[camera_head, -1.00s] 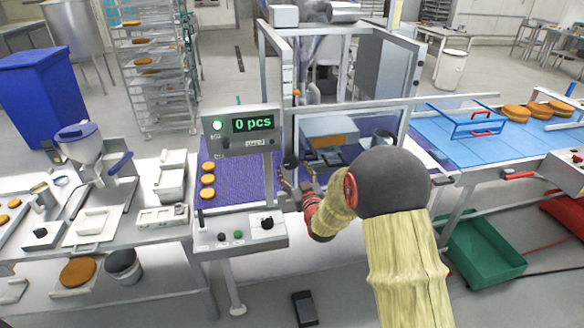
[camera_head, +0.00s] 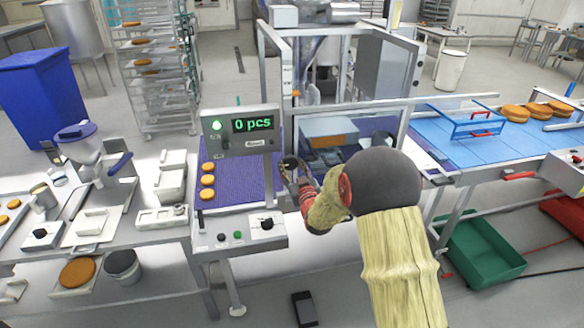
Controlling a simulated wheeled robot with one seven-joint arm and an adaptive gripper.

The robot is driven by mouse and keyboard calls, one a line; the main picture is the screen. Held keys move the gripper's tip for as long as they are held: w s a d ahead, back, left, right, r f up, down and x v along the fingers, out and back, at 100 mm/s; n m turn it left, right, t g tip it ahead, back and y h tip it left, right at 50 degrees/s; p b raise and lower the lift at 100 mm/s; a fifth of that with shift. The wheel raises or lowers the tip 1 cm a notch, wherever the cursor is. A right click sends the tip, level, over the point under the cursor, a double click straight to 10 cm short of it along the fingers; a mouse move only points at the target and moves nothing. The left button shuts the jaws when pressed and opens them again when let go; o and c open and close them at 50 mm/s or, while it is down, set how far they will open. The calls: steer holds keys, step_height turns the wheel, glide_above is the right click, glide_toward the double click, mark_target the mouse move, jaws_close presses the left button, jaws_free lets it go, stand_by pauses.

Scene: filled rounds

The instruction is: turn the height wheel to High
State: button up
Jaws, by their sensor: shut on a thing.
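My gripper (camera_head: 291,168), on the red and cream arm, is at a small dark round wheel (camera_head: 290,161) on the machine's near side, just right of the counter display. The fingers are around the wheel and shut on it. I take this wheel to be the height wheel. It is small and partly covered by the fingers; its marks and pointer cannot be read from here.
A panel with a "0 pcs" display (camera_head: 240,130) stands left of the gripper. Below is a control box (camera_head: 240,236) with a black knob. A purple belt (camera_head: 235,180) carries several round patties. A clear guard (camera_head: 345,135) is behind the gripper.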

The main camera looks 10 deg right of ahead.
steer(key=c, duration=0.5)
